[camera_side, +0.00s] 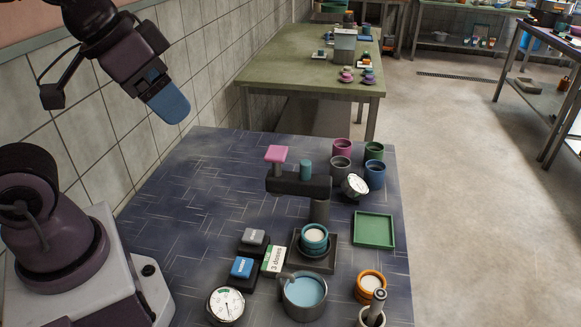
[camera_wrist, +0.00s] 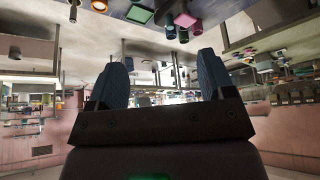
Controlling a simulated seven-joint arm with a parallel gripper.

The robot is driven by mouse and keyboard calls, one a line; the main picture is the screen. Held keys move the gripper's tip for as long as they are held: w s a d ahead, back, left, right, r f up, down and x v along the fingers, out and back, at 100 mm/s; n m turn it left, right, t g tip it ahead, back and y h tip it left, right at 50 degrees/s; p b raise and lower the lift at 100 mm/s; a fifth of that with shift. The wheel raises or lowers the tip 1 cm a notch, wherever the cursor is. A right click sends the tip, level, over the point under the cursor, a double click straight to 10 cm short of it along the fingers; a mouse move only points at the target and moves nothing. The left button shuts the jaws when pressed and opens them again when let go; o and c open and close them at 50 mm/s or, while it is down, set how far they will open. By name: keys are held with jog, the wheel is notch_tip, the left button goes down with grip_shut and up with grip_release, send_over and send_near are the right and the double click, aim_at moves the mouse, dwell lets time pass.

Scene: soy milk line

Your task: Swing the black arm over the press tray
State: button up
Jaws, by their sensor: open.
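The black arm (camera_side: 290,183) is a dark bar on a grey post (camera_side: 320,210). A green square tray (camera_side: 374,230) lies empty to the right of the post. A dark square tray (camera_side: 329,262) in front of the post carries a teal cup (camera_side: 314,236) with white contents. I cannot tell which is the press tray. My gripper (camera_side: 168,104) is high at the upper left, far from the black arm. The wrist view shows its blue fingers (camera_wrist: 162,75) apart and empty.
In front are a blue-filled pot (camera_side: 303,296), an orange cup (camera_side: 370,285), a dial (camera_side: 226,304) and blue and grey buttons (camera_side: 242,267). The table's left part is clear.

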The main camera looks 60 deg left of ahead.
jog(key=shift+f, duration=0.15)
jog(key=c, duration=0.3)
jog(key=shift+w+f+g, duration=0.7)
jog(key=shift+w+f, duration=0.1)
jog(key=shift+f, duration=0.05)
jog(key=c, duration=0.3)
jog(key=g, duration=0.4)
send_over(306, 162)
notch_tip(306, 162, down, 8)
jog(key=shift+c, duration=0.2)
notch_tip(306, 162, down, 13)
jog(key=shift+r, duration=0.15)
grip_shut()
